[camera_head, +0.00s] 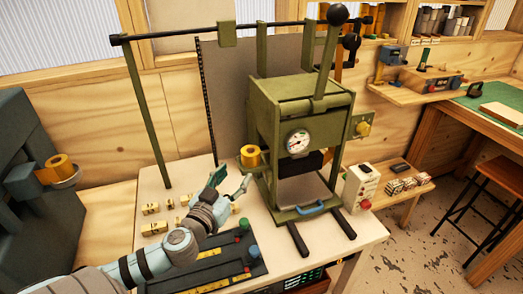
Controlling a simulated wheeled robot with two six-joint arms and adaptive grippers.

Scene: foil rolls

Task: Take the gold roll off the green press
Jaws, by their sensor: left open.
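The green press (268,106) stands on the white table, with a round dial on its front and a long lever with a black ball on top. The gold roll (250,154) sits at the press's left side, standing out from the frame. My left gripper (231,180) is open and empty. It is just below and to the left of the gold roll, with its fingers pointing up toward it, and looks apart from it. My right gripper is not in view.
Another gold roll (60,163) is on a dark blue-grey machine (30,212) at the left. Small brass blocks (153,228) and a dark tray (205,268) lie on the white table (370,231) near my left arm. A green upright post (148,118) stands behind them.

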